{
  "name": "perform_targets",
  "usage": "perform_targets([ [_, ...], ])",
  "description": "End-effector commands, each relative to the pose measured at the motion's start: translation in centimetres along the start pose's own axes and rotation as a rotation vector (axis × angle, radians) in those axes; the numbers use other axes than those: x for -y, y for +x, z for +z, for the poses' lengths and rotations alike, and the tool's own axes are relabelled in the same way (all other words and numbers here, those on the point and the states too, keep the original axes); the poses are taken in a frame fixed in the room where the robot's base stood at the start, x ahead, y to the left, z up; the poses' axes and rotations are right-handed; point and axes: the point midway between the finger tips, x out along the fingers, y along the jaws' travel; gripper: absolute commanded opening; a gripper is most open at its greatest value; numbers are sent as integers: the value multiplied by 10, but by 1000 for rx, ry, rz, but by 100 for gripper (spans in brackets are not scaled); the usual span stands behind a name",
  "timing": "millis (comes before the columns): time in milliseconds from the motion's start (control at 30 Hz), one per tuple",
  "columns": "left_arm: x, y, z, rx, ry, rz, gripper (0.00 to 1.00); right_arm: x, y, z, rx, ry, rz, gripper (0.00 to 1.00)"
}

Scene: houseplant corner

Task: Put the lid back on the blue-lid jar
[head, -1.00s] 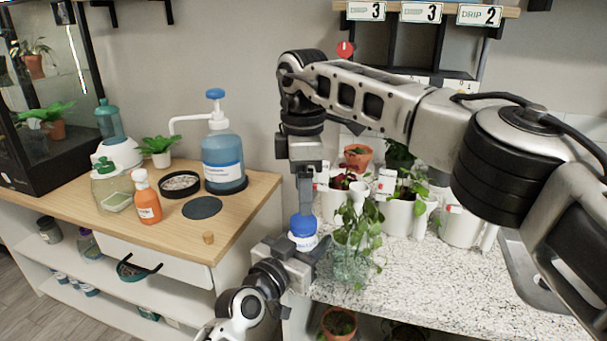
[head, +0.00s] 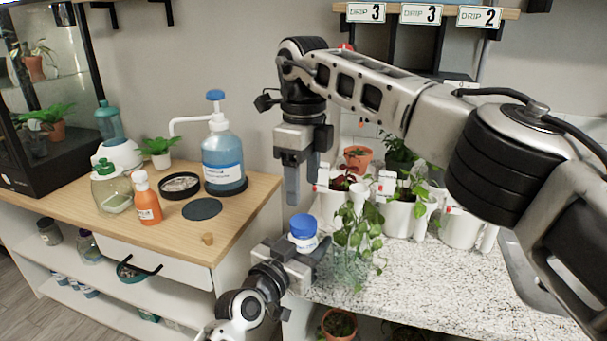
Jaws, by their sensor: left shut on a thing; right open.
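The blue-lid jar (head: 304,243) is a small white jar with a blue label, upright near the left end of the speckled counter. Its blue lid (head: 302,224) sits on top and looks level; how tightly it sits cannot be told. My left gripper (head: 305,256) is shut around the jar's lower part, hiding its base. My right gripper (head: 301,188) is open and empty, pointing down just above the lid, with a gap between them.
A leafy cutting in a glass vessel (head: 350,268) stands close right of the jar. White pots (head: 399,217) with plants line the counter behind. The wooden cabinet (head: 240,222) at left holds a pump bottle (head: 223,160) and an orange bottle (head: 146,203). The front right counter is clear.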

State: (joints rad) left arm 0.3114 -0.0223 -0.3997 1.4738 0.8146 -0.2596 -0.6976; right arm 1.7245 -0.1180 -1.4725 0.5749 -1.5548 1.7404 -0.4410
Motion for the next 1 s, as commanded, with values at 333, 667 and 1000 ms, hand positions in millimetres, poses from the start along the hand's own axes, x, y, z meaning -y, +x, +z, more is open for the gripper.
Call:
perform_targets([
  [333,0,0,1,1,0,0,0,0,-5,0,0,-732,1,62],
  [667,0,0,1,1,0,0,0,0,-6,0,0,-903,1,62],
  [1000,0,0,1,1,0,0,0,0,2,-1,-1,-900,3,62],
])
